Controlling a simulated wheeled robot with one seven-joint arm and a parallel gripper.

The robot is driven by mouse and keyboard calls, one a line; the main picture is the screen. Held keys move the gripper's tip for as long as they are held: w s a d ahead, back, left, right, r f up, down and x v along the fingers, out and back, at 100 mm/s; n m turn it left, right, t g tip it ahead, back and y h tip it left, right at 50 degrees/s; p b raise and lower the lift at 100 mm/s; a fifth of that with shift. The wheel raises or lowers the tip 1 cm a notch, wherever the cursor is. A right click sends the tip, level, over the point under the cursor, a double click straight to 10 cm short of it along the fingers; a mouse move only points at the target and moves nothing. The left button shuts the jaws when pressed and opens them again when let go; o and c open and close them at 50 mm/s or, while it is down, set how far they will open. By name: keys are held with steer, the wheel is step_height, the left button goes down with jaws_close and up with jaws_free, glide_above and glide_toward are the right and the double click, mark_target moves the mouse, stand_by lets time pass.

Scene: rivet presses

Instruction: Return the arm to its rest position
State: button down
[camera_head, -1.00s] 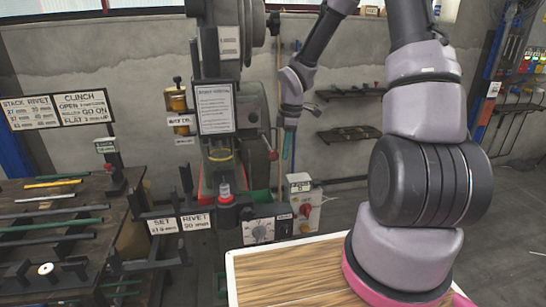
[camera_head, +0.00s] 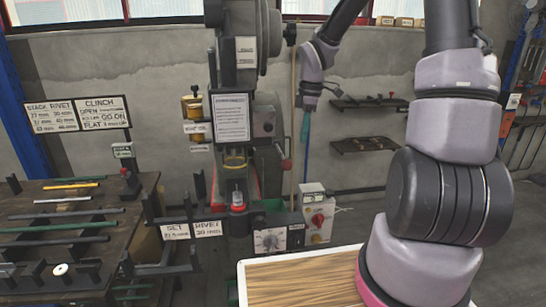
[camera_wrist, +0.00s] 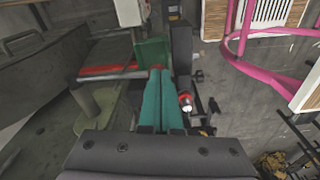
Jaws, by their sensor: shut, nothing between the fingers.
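My gripper (camera_wrist: 160,95) shows in the wrist view with its two teal fingers side by side, shut and empty. In the head view my gripper (camera_head: 306,130) hangs pointing down, to the right of the rivet press (camera_head: 230,110), in front of the grey wall. My arm rises from the right of the head view, bends above the top edge and comes down to the gripper. The fingertips are small and thin there. In the wrist view a red-and-white part (camera_wrist: 186,101) lies just right of the fingers.
A control box (camera_head: 317,218) and a dial panel (camera_head: 270,241) stand beside the press. A dark table (camera_head: 60,215) with several rods is at left. A wood-topped surface (camera_head: 300,290) is at the front. Wall shelves (camera_head: 365,144) hang behind. Pink tubing (camera_wrist: 240,50) shows in the wrist view.

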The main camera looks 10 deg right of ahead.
steer(key=s+d+r+m+t+y, duration=0.1)
steer(key=s+r+m+t, duration=0.6)
steer(key=s+r+m, duration=1.2)
step_height(320, 180, up, 3)
steer(key=s+d, duration=0.1)
steer(key=s, duration=0.1)
steer(key=shift+s+d+m, duration=0.2)
steer(key=shift+s+m, duration=0.1)
steer(key=shift+f, duration=0.1)
stand_by(0.3)
